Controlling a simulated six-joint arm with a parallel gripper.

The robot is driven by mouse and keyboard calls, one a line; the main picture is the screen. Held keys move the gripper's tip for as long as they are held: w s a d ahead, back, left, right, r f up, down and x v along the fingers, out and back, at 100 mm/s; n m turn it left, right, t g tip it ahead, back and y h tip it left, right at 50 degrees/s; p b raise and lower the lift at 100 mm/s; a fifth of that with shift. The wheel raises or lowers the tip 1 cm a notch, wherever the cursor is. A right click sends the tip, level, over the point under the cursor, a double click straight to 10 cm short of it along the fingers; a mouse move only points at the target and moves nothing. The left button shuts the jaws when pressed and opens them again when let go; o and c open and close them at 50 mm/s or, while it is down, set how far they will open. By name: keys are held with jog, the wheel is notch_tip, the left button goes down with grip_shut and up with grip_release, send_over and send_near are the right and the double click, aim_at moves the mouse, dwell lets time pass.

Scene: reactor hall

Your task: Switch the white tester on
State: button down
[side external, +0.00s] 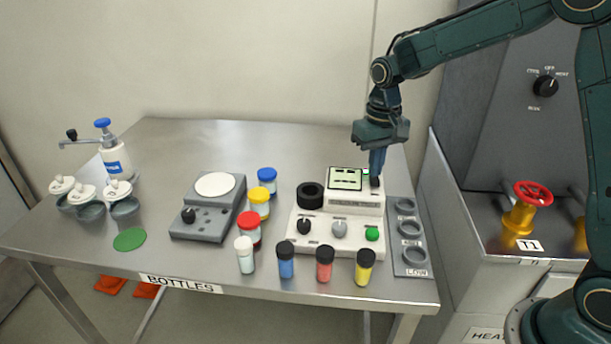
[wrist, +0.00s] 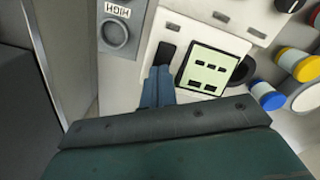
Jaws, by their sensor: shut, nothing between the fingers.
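The white tester (side external: 318,234) stands on the right part of the metal table. Its lit display (side external: 345,179) shows dark marks on a pale green ground, and it also appears in the wrist view (wrist: 207,72). On its front are a black knob, a grey knob and a green button (side external: 371,234). A dark switch (wrist: 166,52) sits beside the display in the wrist view. My gripper (side external: 376,180) is shut and empty, pointing down at the tester's upper right beside the display. In the wrist view its fingertips (wrist: 158,72) are close to the dark switch; I cannot tell whether they touch it.
A grey rack (side external: 411,267) with round holes lies right of the tester. Several capped vials stand in front, including a blue one (side external: 286,262). A grey scale (side external: 205,222) and more jars stand left. A grey cabinet with a red valve (side external: 533,195) is at right.

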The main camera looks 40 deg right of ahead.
notch_tip(320, 180, up, 7)
jog(key=shift+f, duration=0.15)
dwell(0.9)
jog(key=shift+s, duration=0.1)
jog(key=s+a+r+n+t, duration=0.1)
jog(key=s+r, duration=0.3)
jog(key=s, duration=0.2)
jog(key=s+r+t, duration=0.2)
jog(key=s+r, duration=0.1)
jog(key=s, duration=0.4)
jog(key=s+f+n+t, duration=0.1)
jog(key=s+n+t, duration=0.1)
jog(key=s, duration=1.1)
jog(key=shift+a+f+t, duration=0.15)
jog(key=shift+a+t, duration=0.15)
jog(key=shift+a, duration=0.15)
